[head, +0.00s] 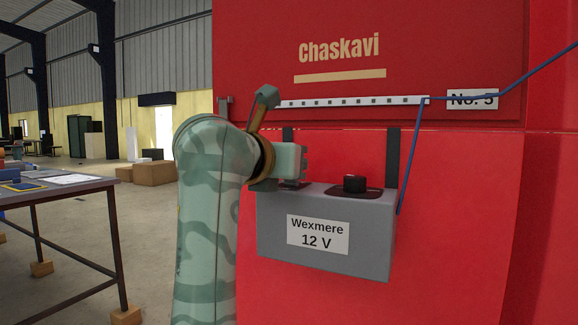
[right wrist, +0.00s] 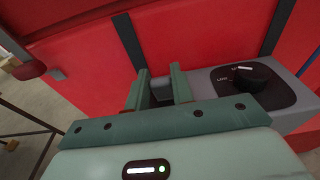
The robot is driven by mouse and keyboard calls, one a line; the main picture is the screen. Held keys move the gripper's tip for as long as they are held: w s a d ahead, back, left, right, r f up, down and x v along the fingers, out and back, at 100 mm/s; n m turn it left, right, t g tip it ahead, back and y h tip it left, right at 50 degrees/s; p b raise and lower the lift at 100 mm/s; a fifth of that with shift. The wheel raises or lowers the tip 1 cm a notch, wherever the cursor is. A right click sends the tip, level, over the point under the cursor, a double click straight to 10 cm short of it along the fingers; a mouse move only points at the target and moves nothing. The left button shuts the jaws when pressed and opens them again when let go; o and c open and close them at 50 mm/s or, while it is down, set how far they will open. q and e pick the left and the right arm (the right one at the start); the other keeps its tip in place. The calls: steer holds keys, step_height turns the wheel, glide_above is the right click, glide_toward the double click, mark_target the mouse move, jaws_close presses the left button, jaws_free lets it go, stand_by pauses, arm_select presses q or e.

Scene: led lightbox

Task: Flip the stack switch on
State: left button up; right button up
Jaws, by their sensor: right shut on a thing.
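A grey box (head: 365,245) labelled "Wexmere 12 V" hangs by dark straps on the red panel. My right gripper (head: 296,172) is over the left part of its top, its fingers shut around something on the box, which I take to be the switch. In the right wrist view the two green fingers (right wrist: 161,88) stand a little apart and hide most of what is between them. A dark plate (head: 293,185) shows under the gripper. The switch lever's position cannot be seen. My left gripper is in neither view.
A black knob (head: 355,183) sits on the box top, right of my gripper. A white strip (head: 355,101) with unlit dark squares runs above, with a blue cable (head: 415,150) at its right end. A table (head: 60,187) stands at the left.

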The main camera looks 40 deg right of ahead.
steer(key=shift+a+f+t, duration=0.1)
steer(key=shift+f+t, duration=0.1)
steer(key=shift+t, duration=0.1)
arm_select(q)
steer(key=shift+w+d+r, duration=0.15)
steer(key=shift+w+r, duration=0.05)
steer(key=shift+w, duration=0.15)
arm_select(e)
steer(key=shift+a+h, duration=0.15)
steer(key=shift+h, duration=0.55)
steer(key=o, duration=1)
steer(key=shift+a, duration=0.1)
steer(key=shift+s, duration=0.1)
